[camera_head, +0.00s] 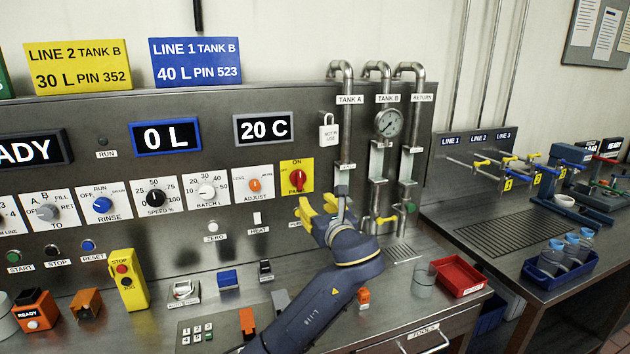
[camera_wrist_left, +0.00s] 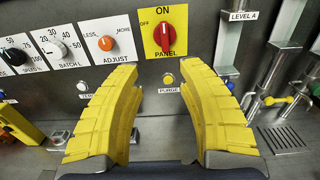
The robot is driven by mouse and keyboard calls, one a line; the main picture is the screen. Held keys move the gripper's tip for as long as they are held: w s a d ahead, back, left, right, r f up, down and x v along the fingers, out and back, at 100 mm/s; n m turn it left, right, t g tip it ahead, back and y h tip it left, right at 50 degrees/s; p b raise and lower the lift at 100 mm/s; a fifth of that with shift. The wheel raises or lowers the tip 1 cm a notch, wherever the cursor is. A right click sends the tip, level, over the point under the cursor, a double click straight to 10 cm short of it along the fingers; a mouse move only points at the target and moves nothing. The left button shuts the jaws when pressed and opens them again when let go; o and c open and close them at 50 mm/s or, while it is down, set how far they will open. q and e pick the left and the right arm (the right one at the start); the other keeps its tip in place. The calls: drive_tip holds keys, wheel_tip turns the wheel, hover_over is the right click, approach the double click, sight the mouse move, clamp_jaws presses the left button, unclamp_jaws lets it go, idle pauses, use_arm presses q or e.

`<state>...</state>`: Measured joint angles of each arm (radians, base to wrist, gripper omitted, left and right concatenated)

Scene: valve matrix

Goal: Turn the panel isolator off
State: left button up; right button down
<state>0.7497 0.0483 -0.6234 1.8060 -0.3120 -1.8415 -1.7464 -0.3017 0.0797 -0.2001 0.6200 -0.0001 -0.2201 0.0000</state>
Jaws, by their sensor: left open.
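The panel isolator is a red rotary knob on a yellow plate marked ON, OFF and PANEL. Its knob (camera_head: 298,180) sits on the steel panel in the head view and at the top middle of the left wrist view (camera_wrist_left: 165,37). The handle stands roughly upright, toward ON. My left gripper (camera_head: 316,207) is open and empty, just below and slightly right of the isolator in the head view. In the left wrist view its yellow fingers (camera_wrist_left: 157,70) spread apart below the plate, not touching the knob. My right gripper is not in view.
The orange ADJUST knob (camera_head: 255,185) is left of the isolator. The PURGE button (camera_wrist_left: 168,79) shows between the fingers. Vertical pipes with a yellow-handled valve (camera_head: 386,220) stand to the right. A red tray (camera_head: 459,276) and a clear beaker (camera_head: 423,279) are on the bench.

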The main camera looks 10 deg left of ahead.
use_arm(q)
approach(301, 179)
drive_tip(key=x, duration=1)
idle(0.4)
drive_tip(key=shift+s, duration=0.1)
clamp_jaws()
